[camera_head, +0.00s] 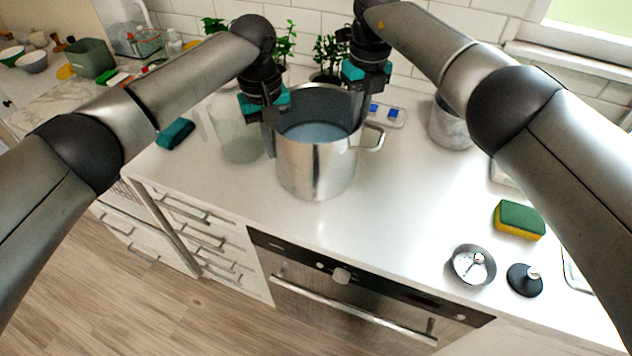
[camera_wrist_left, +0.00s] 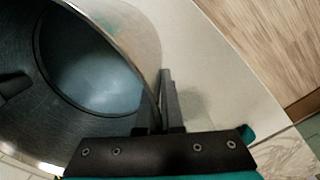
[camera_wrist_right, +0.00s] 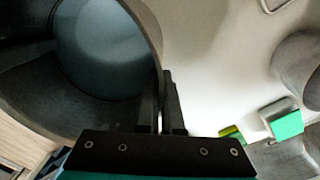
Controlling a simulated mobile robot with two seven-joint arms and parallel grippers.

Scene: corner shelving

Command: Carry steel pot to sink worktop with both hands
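The large steel pot (camera_head: 315,172) is upright over the white worktop, with bluish-grey inside; I cannot tell whether its base touches the surface. My left gripper (camera_head: 269,145) is at the pot's left rim. In the left wrist view its fingers (camera_wrist_left: 162,105) are close together, with the pot wall (camera_wrist_left: 135,35) between them. My right gripper (camera_head: 357,110) is at the back right rim, near the loop handle (camera_head: 375,138). In the right wrist view its fingers (camera_wrist_right: 162,105) straddle the pot wall in the same way. The left handle is hidden.
A grey pot (camera_head: 449,125) stands to the right, with a sponge (camera_head: 519,220), small bowl (camera_head: 472,265) and black lid (camera_head: 524,281) nearer the front. A glass jar (camera_head: 236,135) is close on the left, potted plants (camera_head: 329,55) behind. Front middle worktop is clear.

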